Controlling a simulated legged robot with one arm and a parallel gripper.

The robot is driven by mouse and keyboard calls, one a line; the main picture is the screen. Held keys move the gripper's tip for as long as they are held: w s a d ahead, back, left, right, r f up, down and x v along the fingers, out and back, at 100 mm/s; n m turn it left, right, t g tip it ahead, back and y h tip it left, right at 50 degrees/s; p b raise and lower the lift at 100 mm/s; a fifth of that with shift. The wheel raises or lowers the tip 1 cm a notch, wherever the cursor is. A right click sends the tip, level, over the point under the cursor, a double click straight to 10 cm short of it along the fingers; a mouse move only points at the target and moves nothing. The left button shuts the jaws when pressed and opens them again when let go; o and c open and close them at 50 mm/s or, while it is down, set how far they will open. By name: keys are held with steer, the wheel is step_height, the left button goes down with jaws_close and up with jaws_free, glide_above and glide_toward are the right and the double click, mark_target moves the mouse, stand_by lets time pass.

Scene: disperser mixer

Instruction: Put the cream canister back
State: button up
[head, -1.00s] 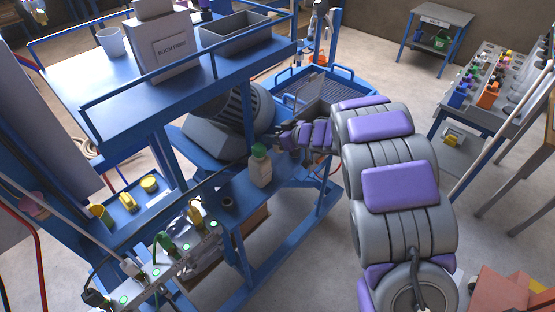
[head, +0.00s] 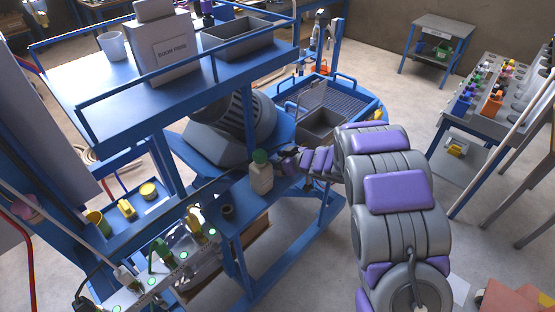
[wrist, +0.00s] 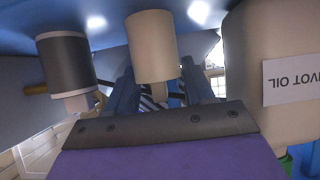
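A cream canister (wrist: 152,45) shows in the middle of the wrist view, which looks upside down. Its wide body meets the blue shelf at the top of the picture and a narrower part points down. In the head view I cannot make it out. My gripper (head: 289,160) is low over the blue shelf (head: 238,195), just right of a green-capped bottle. In the wrist view its dark plate and purple cover fill the bottom. The canister lies beyond the plate, and I cannot tell whether they touch. The fingers are not clear, nor whether they are open.
The cream bottle (head: 261,178), labelled "PIVOT OIL" in the wrist view (wrist: 275,75), stands close beside my gripper. A dark canister (wrist: 67,62) stands on the other side of the cream one. A grey machine drum (head: 235,120) is behind. Blue rails and posts crowd the upper shelf.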

steer(key=o, duration=0.3)
steer(key=shift+d, duration=0.25)
steer(key=p+v, duration=0.2)
steer(key=v, duration=1)
